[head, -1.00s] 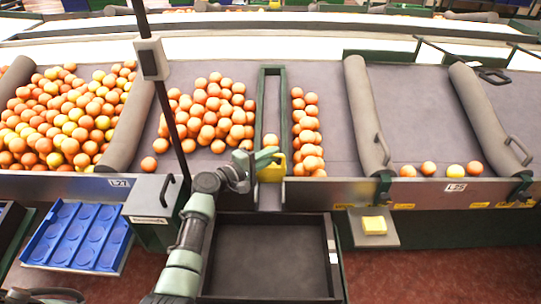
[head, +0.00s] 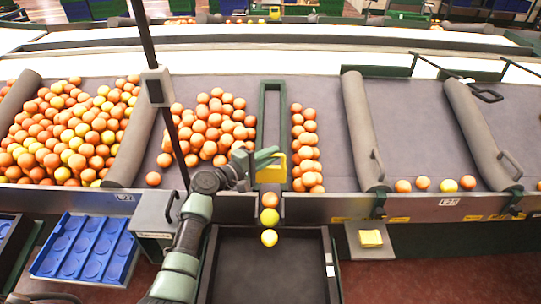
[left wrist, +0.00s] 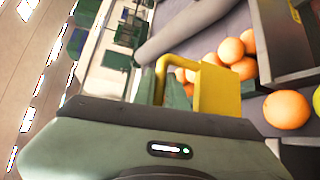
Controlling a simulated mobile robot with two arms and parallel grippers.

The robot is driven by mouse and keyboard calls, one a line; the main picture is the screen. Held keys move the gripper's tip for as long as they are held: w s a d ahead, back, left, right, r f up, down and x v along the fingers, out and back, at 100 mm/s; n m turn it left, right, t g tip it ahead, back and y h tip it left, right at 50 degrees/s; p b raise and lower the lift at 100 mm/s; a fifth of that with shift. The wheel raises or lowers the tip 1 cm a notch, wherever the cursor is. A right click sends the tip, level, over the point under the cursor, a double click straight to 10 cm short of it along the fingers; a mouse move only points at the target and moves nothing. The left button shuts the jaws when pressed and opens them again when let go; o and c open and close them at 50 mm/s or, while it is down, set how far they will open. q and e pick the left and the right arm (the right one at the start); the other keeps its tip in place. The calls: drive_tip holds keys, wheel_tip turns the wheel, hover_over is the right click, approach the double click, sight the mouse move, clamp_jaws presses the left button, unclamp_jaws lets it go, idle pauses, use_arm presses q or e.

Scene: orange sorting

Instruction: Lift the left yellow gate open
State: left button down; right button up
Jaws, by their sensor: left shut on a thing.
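The left yellow gate (head: 271,168) stands raised at the front end of the green-framed lane. My left gripper (head: 266,157) is shut on it. An orange (head: 270,199) and two yellowish fruits (head: 269,216) are below the gate, at the front opening and over the dark bin (head: 266,262). In the left wrist view an orange (left wrist: 287,112) sits right beside the gate. My right gripper is not in view.
Oranges lie in heaps on the grey sorting table (head: 320,95), left and right of the lane. Grey padded dividers (head: 361,130) with handles split the table.

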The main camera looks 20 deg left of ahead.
use_arm(q)
drive_tip(key=shift+w+r, duration=0.1)
drive_tip(key=shift+r, duration=0.25)
drive_tip(key=c, duration=1.5)
unclamp_jaws()
drive_tip(key=shift+o, duration=0.2)
drive_tip(key=shift+f, duration=0.1)
drive_tip(key=shift+s+a, duration=0.2)
drive_tip(key=shift+s, duration=0.15)
drive_tip(key=b+v, duration=0.1)
drive_tip(key=v, duration=0.6)
drive_tip(key=shift+s, duration=0.15)
